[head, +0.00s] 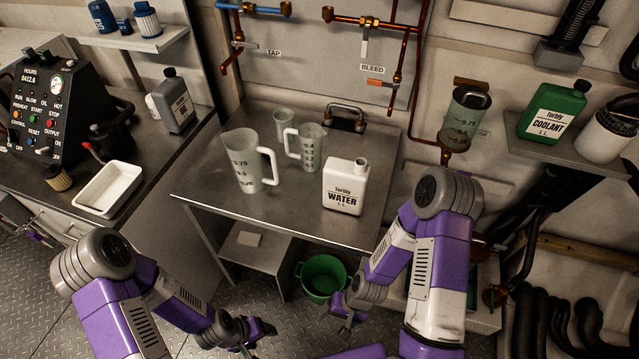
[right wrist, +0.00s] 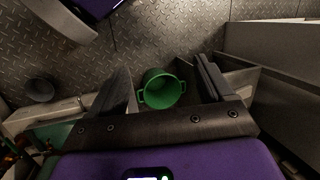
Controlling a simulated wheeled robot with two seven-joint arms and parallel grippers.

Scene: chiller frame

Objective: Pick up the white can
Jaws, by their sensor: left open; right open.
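The white can (head: 345,186), labelled "WATER", stands upright on the metal bench (head: 300,226) near its front right part in the head view. My left gripper (head: 262,334) is low in front of the bench, open and well away from the can. My right gripper (head: 346,322) hangs below the bench edge, in front of and below the can, not touching it. In the right wrist view, the right gripper (right wrist: 160,100) has its fingers wide apart with nothing held. The can is not visible in the right wrist view.
A large clear jug (head: 248,162) and a smaller jug (head: 308,148) stand left of the can. A green coolant can (head: 553,113) sits on the right shelf.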

